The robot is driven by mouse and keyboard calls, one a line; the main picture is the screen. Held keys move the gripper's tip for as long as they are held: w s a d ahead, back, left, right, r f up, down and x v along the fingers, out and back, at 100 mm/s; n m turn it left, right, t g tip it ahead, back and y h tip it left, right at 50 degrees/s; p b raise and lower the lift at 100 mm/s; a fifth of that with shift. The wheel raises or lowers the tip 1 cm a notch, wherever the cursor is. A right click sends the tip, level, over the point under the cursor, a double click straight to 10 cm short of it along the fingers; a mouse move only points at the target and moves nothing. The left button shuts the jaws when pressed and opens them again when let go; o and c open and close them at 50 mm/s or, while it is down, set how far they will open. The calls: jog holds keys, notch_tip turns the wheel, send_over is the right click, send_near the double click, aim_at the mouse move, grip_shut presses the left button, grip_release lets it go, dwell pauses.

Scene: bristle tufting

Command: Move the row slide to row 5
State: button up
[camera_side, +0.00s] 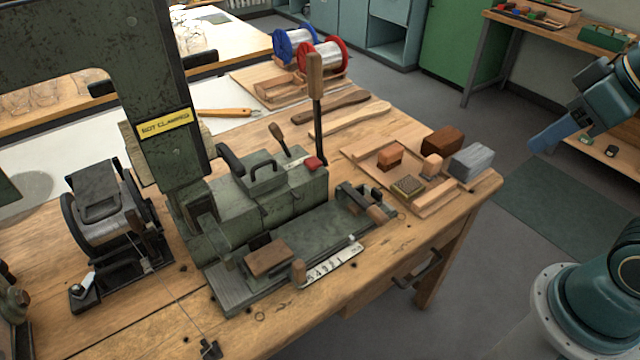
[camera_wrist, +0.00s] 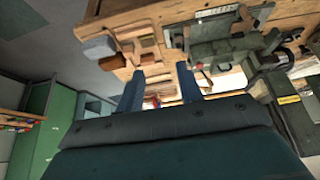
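The row slide is a long grey-green bed (camera_side: 318,232) on the bench press, with a wooden block (camera_side: 268,258) at its left end. I cannot tell exactly which mark the slide is at. The strip also shows at the top of the wrist view (camera_wrist: 214,12). My gripper (camera_side: 548,136) is at the far right, well away from the slide. In the wrist view its two blue fingers (camera_wrist: 160,86) are apart and empty.
A tall wooden-handled lever (camera_side: 315,85) rises behind the slide. A yellow label (camera_side: 165,124) on the press column reads NOT CLAMPED. A wooden tray (camera_side: 437,198) with several blocks and a grey block (camera_side: 472,161) lie at the bench's right. Open floor separates bench and arm.

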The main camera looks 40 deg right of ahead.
jog(key=shift+o, duration=0.6)
jog(key=g, duration=0.6)
send_over(298, 263)
notch_tip(298, 263, down, 16)
jog(key=shift+f, duration=0.2)
jog(key=shift+f, duration=6.85)
